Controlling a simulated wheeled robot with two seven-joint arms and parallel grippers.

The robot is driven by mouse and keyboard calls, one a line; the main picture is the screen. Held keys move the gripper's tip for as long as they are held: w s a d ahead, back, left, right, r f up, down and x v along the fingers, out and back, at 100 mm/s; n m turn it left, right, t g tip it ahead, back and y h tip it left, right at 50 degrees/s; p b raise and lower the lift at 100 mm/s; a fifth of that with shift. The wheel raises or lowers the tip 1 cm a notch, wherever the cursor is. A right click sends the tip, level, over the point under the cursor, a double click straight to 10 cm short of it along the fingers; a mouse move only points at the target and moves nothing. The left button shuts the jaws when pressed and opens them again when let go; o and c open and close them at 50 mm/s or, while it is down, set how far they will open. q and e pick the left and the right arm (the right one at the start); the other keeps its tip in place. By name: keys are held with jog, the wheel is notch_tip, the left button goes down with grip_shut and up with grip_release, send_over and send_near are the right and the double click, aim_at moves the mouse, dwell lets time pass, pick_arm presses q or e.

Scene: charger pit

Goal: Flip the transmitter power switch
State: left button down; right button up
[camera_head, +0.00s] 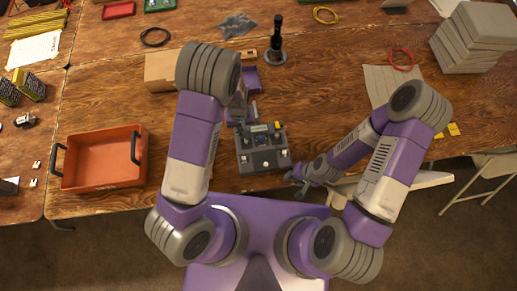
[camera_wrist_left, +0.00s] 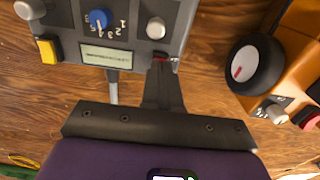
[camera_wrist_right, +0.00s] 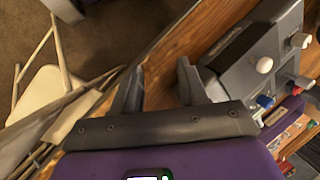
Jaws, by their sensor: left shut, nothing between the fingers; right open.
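The grey transmitter box (camera_head: 251,157) sits on the wooden table in front of me. In the left wrist view (camera_wrist_left: 140,25) it shows a blue numbered dial (camera_wrist_left: 98,18), a display (camera_wrist_left: 106,56), a yellow button (camera_wrist_left: 48,50) and white knobs. A small red switch (camera_wrist_left: 164,57) is at its edge. My left gripper (camera_wrist_left: 162,64) is shut and empty, its tips at the red switch; contact is unclear. In the head view my left gripper (camera_head: 243,122) is at the box's far left corner. My right gripper (camera_wrist_right: 160,78) is open and empty beside the box (camera_wrist_right: 243,65); it also shows in the head view (camera_head: 293,182).
An orange device with a black knob (camera_wrist_left: 255,68) stands close beside the transmitter. An orange bin (camera_head: 100,160) is at left, a cardboard box (camera_head: 162,70) and black upright stick (camera_head: 277,45) behind. A folding chair (camera_wrist_right: 45,105) is below the table's near edge.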

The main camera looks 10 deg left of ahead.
pick_arm(q)
jog(key=shift+f+b, duration=0.35)
jog(key=shift+f, duration=0.1)
pick_arm(e)
jog(key=shift+f, duration=0.35)
pick_arm(q)
jog(key=shift+r, duration=0.1)
pick_arm(e)
jog(key=shift+r, duration=0.1)
pick_arm(q)
jog(key=shift+r+p, duration=2.9)
jog(key=shift+r, duration=0.55)
pick_arm(e)
jog(key=shift+r, duration=2.8)
pick_arm(q)
jog(key=shift+s+f, duration=0.1)
pick_arm(e)
jog(key=shift+s+f, duration=0.1)
